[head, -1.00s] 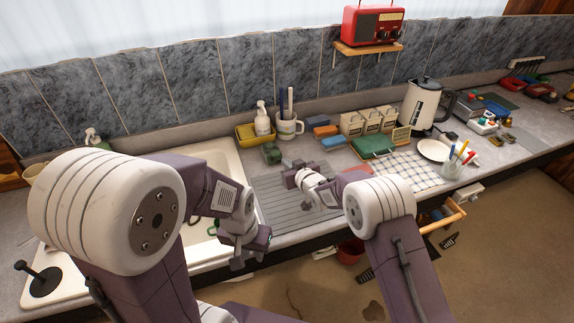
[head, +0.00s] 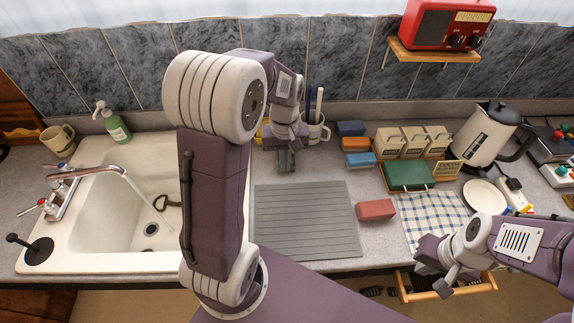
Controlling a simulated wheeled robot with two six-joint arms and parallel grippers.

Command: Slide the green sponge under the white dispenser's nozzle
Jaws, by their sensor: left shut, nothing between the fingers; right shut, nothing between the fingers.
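My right gripper (head: 436,274) is shut and empty, at the counter's front edge near the checked cloth.
The grey drainer (head: 305,222) is clear, right of the sink (head: 115,225). A mug (head: 317,132) with brushes stands right of my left gripper. Blue and orange blocks (head: 355,145) lie farther right, and a red block (head: 376,209) beside the drainer. A green dispenser (head: 117,127) stands behind the sink.

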